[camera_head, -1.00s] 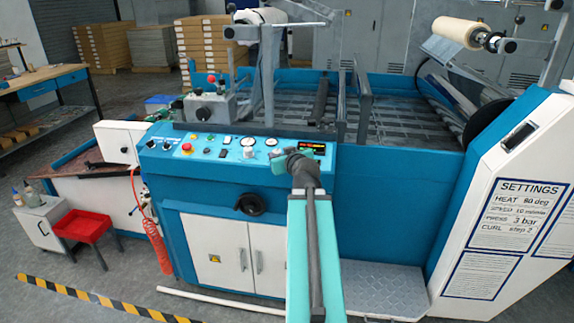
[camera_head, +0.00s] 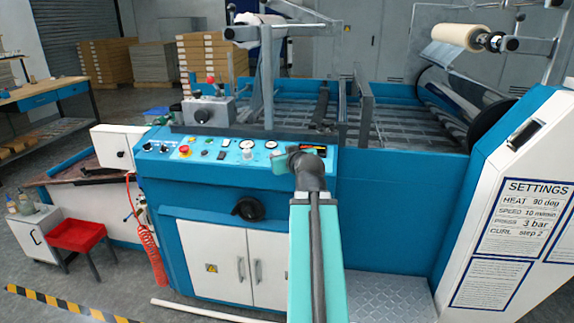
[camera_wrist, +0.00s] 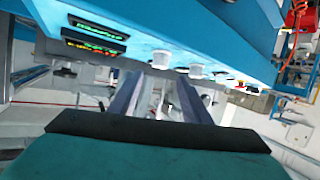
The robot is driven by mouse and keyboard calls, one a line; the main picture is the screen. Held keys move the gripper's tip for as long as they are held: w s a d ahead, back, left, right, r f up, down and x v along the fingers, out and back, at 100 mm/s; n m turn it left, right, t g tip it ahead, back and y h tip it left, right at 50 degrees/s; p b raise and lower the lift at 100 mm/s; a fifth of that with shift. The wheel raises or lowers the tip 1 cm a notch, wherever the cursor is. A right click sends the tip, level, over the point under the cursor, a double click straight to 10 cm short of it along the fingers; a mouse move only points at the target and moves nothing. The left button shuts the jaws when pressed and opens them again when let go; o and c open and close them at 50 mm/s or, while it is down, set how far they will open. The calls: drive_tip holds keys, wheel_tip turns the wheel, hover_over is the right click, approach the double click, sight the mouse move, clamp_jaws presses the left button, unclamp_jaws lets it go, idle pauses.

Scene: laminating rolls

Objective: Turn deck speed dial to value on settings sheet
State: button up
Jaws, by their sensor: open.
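The blue machine's sloping control panel (camera_head: 225,152) carries black knobs, a red stop button and two white round gauges. I cannot tell which control is the deck speed dial. The settings sheet (camera_head: 528,215), on the white right housing, reads heat 90 deg, speed 10 m/min, press 3 bar and curl step 2. My arm reaches up to the panel's right end and hides part of it. In the wrist view my gripper (camera_wrist: 160,97) is open and empty, its two fingers apart below the panel's white round fittings (camera_wrist: 162,59). No contact with a dial shows.
Lit displays (camera_wrist: 95,38) sit beside the white fittings in the wrist view. A black handwheel (camera_head: 248,208) juts from the front. A metal step plate (camera_head: 388,293) lies right of my arm.

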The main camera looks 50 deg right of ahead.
drive_tip(key=shift+s+a+b, duration=0.4)
drive_tip(key=shift+s+b, duration=0.3)
drive_tip(key=shift+b, duration=1.9)
drive_tip(key=shift+b+v, duration=1.05)
drive_tip(key=shift+v, duration=0.5)
drive_tip(key=shift+w+r, duration=0.15)
drive_tip(key=shift+r, duration=0.05)
